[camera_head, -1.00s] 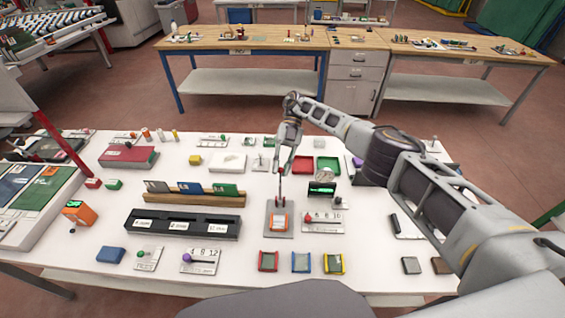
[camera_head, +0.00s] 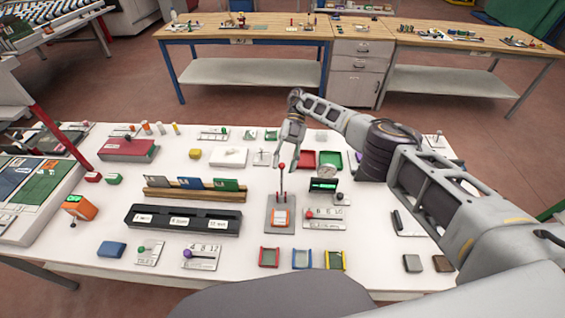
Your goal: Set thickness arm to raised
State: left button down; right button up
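A lever with a red ball knob (camera_head: 282,166) stands upright on a grey base plate (camera_head: 280,226) with an orange-framed label (camera_head: 281,216). It looks like the thickness arm, but its lettering is too small to read. My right gripper (camera_head: 287,158) is just behind and above the knob, with its fingers apart and a small gap to the knob. It holds nothing visible. My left gripper is not in view.
Right of the lever stand a red-knobbed slider plate (camera_head: 325,218) and a small green display (camera_head: 323,185). Left are a black slotted holder (camera_head: 182,221) and a wooden card rack (camera_head: 194,195). Several small trays, such as the red one (camera_head: 269,258), lie in front.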

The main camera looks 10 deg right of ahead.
jog(key=shift+r, duration=0.15)
notch_tip(320, 180, up, 10)
dwell(1.1)
dwell(0.5)
